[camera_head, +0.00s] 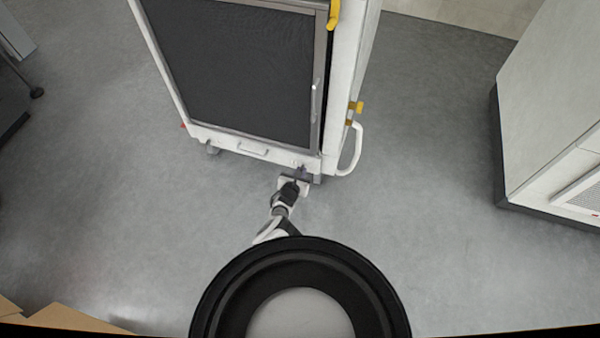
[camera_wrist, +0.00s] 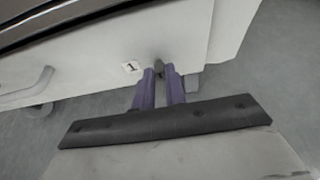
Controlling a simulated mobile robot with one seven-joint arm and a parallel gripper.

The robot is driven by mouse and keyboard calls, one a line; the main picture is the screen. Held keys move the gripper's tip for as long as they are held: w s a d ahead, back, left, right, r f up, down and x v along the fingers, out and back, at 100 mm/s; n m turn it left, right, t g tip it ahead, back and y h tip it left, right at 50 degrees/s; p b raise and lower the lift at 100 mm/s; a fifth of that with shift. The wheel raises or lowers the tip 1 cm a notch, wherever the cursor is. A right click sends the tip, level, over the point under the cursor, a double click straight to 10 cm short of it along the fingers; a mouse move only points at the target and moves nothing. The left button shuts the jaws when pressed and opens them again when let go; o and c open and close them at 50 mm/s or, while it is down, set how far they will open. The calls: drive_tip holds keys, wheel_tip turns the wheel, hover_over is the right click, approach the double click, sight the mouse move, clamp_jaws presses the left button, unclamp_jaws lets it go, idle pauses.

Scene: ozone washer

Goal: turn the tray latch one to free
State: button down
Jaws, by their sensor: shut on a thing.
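A white cart (camera_head: 230,141) with a dark front panel stands ahead of me. A small grey latch (camera_wrist: 158,64) sits on its lower front edge, beside a white label marked 1 (camera_wrist: 131,66). My gripper (camera_wrist: 160,73) has its two purple fingers close together around the latch, shut on it. In the head view my gripper (camera_head: 303,172) is at the cart's lower right front corner. The fingers hide most of the latch, so its turn angle cannot be told.
A grey pull handle (camera_wrist: 32,88) is left of the label. A white side handle (camera_head: 354,150) and yellow parts (camera_head: 356,107) stick out on the cart's right. A white cabinet (camera_head: 552,110) stands at far right. The floor between is clear.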

drive_tip(key=shift+m, duration=0.3)
drive_tip(key=shift+s+d+f+m+t+y+b, duration=0.15)
drive_tip(key=shift+m+t+y+b, duration=0.15)
drive_tip(key=shift+m+y, duration=0.55)
drive_tip(key=shift+w+d+f+m+t+y+b, duration=0.15)
drive_tip(key=shift+m+t+y, duration=0.35)
drive_tip(key=shift+m, duration=0.7)
drive_tip(key=shift+s+d+m+t+y+b, duration=0.25)
drive_tip(key=shift+m+y, duration=0.4)
drive_tip(key=shift+m, duration=0.4)
drive_tip(key=shift+w+m+t+b, duration=0.1)
drive_tip(key=shift+m+t+b, duration=0.15)
drive_tip(key=shift+m+b, duration=0.05)
drive_tip(key=shift+f+m, duration=0.1)
drive_tip(key=shift+m, duration=0.2)
drive_tip(key=shift+d+f+m+t+y+b, duration=0.1)
drive_tip(key=shift+m+t+y+b, duration=0.3)
drive_tip(key=shift+m+b, duration=0.5)
drive_tip(key=shift+a+f+m+t+y+b, duration=0.15)
drive_tip(key=shift+m+t+b, duration=0.3)
drive_tip(key=shift+m+b, duration=0.45)
drive_tip(key=shift+d+f+m+t+y+b, duration=0.15)
drive_tip(key=shift+m+t+y+b, duration=0.25)
drive_tip(key=shift+m+b, duration=0.5)
drive_tip(key=shift+r, duration=0.1)
